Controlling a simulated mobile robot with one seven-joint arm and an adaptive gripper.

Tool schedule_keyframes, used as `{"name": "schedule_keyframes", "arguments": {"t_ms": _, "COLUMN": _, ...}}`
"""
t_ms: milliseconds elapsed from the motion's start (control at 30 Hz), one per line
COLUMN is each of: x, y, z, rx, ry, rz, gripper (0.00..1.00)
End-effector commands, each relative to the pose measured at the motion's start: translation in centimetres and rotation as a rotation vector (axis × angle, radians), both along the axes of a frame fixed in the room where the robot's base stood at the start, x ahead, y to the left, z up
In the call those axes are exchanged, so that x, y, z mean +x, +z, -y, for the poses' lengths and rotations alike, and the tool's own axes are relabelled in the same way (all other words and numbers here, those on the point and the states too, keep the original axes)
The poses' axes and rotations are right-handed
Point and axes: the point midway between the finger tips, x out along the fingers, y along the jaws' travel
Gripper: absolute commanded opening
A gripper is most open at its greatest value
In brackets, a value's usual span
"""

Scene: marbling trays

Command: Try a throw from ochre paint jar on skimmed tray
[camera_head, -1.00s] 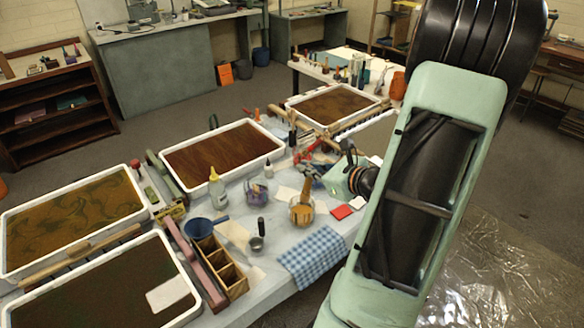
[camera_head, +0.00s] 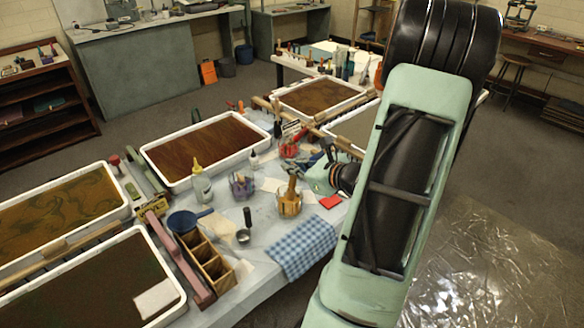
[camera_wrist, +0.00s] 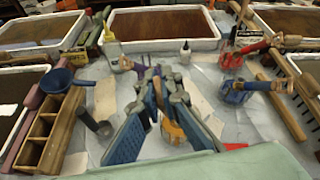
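The ochre paint jar (camera_head: 290,204) stands on the table with a brush handle rising from it. In the wrist view the jar (camera_wrist: 173,131) shows behind and between my fingers, partly hidden. My gripper (camera_wrist: 165,98) has its blue-padded fingers apart and nothing between them. Several marbling trays stand on the table: a reddish-brown one (camera_head: 262,122), a swirled one (camera_head: 127,190), a dark one with a pale card (camera_head: 183,297) and a far one (camera_head: 279,94). I cannot tell which is skimmed.
A purple jar (camera_head: 242,187), a red jar (camera_head: 287,151), a blue jar (camera_wrist: 236,93) and a squeeze bottle (camera_head: 201,188) stand close by. A blue strainer (camera_head: 184,222), wooden divided box (camera_head: 205,260) and checked cloth (camera_head: 302,247) lie in front.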

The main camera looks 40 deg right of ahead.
Motion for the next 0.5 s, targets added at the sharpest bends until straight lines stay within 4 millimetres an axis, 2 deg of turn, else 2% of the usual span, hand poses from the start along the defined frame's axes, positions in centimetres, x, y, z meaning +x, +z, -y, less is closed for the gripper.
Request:
{"name": "schedule_keyframes", "arguments": {"t_ms": 33, "x": 0.2, "y": -0.9, "z": 0.1, "rx": 0.0, "ry": 0.0, "rz": 0.0, "gripper": 0.0}}
{"name": "schedule_keyframes", "arguments": {"t_ms": 500, "x": 1.5, "y": -4.7, "z": 0.7, "rx": 0.0, "ry": 0.0, "rz": 0.0, "gripper": 0.0}}
